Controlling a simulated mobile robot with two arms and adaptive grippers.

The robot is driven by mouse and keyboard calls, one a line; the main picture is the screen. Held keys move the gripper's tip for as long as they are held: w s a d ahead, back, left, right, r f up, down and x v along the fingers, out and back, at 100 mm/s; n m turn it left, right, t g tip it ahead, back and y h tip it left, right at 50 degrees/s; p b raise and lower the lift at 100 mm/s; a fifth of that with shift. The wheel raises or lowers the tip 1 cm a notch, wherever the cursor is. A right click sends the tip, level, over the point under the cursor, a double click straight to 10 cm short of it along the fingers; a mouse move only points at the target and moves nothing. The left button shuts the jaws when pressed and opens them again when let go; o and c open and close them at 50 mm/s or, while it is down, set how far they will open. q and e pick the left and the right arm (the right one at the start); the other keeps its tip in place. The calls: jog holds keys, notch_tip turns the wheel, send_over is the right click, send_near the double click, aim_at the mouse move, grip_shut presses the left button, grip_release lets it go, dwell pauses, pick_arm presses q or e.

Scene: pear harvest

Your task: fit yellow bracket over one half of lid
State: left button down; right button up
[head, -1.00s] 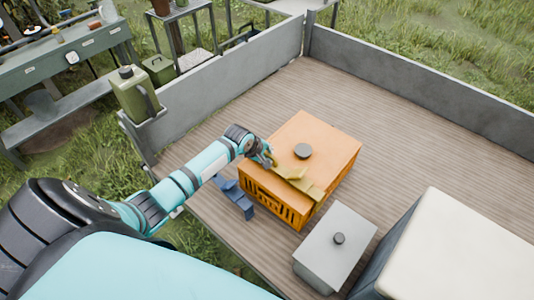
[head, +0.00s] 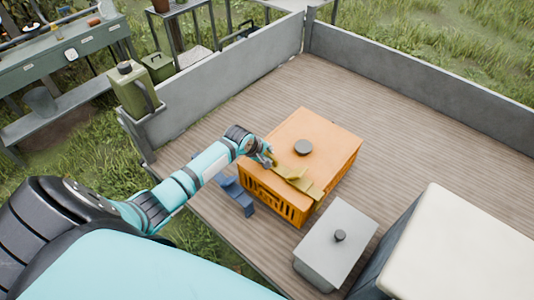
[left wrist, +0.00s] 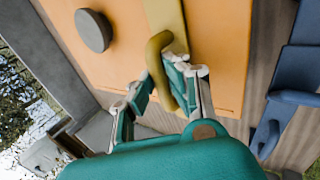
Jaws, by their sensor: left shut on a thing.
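An orange crate with slotted sides stands on the wooden deck, closed by an orange lid (head: 325,140) with a dark round knob (head: 303,147). The yellow bracket (head: 299,182) lies across the near half of the lid, its far end at the crate's near right edge. My left gripper (head: 268,161) is at the bracket's left end. In the left wrist view my left gripper (left wrist: 168,88) is shut on the bracket's curved yellow handle (left wrist: 158,65); the knob (left wrist: 93,30) is beside it. I cannot tell whether the bracket is fully seated. My right gripper is out of view.
A blue bracket (head: 236,195) lies left of the crate, also seen in the left wrist view (left wrist: 275,125). A grey lidded box (head: 337,242) and a white-topped box (head: 460,250) stand at the near right. Grey side walls (head: 420,75) edge the deck; its far right is clear.

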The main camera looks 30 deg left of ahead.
pick_arm(q)
jog(key=c, duration=1.3)
grip_release()
jog(key=shift+o, duration=0.2)
jog(key=v, duration=1.2)
